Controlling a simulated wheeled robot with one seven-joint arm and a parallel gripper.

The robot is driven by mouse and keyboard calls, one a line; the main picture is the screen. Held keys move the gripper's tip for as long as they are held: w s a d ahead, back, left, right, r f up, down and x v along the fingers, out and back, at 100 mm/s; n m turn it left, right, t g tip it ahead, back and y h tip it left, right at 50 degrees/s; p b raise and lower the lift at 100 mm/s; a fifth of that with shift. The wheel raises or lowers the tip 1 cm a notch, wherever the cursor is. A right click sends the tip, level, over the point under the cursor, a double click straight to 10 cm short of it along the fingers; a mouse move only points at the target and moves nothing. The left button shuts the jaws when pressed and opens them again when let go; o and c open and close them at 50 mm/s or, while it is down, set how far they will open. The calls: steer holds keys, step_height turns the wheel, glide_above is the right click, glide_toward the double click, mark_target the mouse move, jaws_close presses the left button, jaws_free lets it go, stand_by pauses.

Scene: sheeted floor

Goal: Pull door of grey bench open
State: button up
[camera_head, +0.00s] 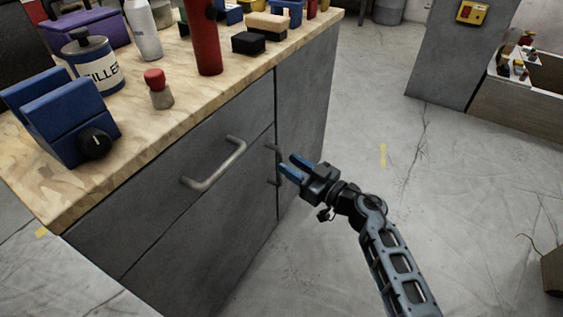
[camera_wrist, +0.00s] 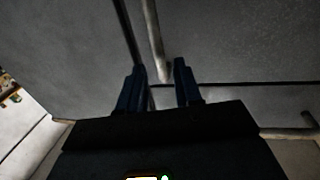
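The grey bench (camera_head: 305,100) stands at left in the head view under a wooden top. Its door (camera_head: 232,235) appears to be the lower front panel below a drawer, and is shut. A dark upright bar handle (camera_head: 273,182) sits near the door's right edge, partly hidden by my gripper. My gripper (camera_head: 293,166) has two blue fingers, apart, right at this handle. In the wrist view the fingers (camera_wrist: 160,85) are open, and the handle's end (camera_wrist: 155,40) shows in the gap between the tips. I cannot tell whether they touch it.
The drawer's bar handle (camera_head: 213,165) juts out left of my gripper. A blue vise (camera_head: 62,118), a filler can (camera_head: 93,72) and bottles crowd the bench top. The floor (camera_head: 440,210) right of the bench is mostly clear. A grey column (camera_head: 455,65) stands behind.

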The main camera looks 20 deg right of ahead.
mark_target(282, 160)
steer(key=shift+b+x, duration=0.75)
steer(key=shift+x, duration=1.45)
jaws_close()
